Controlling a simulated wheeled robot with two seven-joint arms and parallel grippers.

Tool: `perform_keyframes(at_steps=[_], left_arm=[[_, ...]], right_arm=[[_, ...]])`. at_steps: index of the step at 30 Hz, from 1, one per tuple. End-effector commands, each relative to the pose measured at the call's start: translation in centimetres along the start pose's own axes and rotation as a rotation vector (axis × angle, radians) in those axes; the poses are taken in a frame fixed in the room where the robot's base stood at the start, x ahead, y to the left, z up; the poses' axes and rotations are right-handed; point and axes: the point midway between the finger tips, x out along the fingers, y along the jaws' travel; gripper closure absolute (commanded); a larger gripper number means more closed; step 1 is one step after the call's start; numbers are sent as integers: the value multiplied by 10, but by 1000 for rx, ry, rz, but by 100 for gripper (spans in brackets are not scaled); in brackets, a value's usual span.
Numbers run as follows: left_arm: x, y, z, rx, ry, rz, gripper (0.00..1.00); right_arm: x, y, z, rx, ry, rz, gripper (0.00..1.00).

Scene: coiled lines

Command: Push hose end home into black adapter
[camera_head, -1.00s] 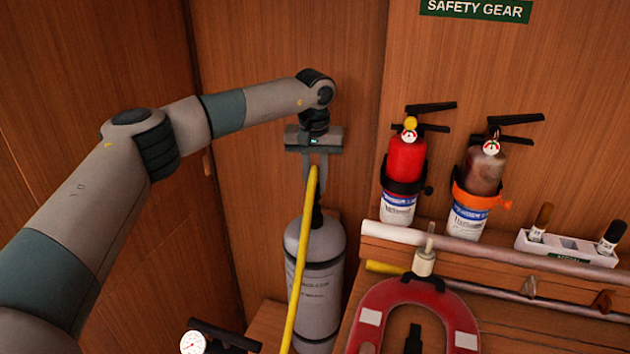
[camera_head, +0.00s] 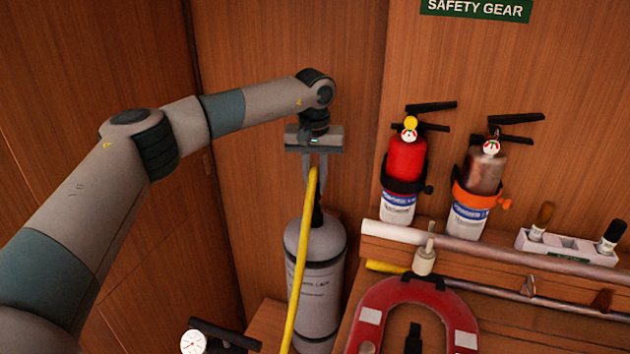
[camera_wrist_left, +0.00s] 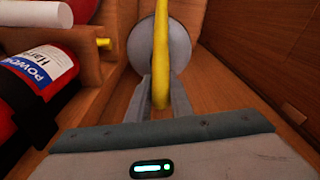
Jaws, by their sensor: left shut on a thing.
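My left gripper (camera_head: 315,178) is shut on the upper end of the yellow hose (camera_head: 299,270), just above a grey cylinder (camera_head: 321,280). In the left wrist view the gripper (camera_wrist_left: 160,98) has one finger on each side of the hose (camera_wrist_left: 160,50), with the cylinder (camera_wrist_left: 147,55) behind it. From the held end the hose hangs down in front of the cylinder and leaves the head view at the bottom. A dark fitting (camera_head: 318,213) at the cylinder's top, perhaps the black adapter, is partly hidden by the hose and fingers. Whether the hose end touches it I cannot tell. My right gripper is not in view.
A red extinguisher (camera_head: 406,160) and a brown one (camera_head: 484,172) hang on the wall to the right. A red horseshoe-shaped float (camera_head: 459,310) lies lower right, under a pale pipe (camera_head: 480,248). A gauge (camera_head: 193,342) is at the bottom left.

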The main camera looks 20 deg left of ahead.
Motion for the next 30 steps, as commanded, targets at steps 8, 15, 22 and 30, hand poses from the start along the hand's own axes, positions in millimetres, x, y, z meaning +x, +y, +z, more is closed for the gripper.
perform_keyframes(at_steps=[8, 15, 22, 30], left_arm=[[2, 0, 0, 0, 0, 0, 100], [8, 0, 1, 0, 0, 0, 100], [14, 0, 2, 0, 0, 0, 100], [20, 0, 2, 0, 0, 0, 100]], right_arm=[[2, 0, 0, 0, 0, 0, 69], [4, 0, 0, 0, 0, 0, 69], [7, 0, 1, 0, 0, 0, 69], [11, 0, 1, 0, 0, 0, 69]])
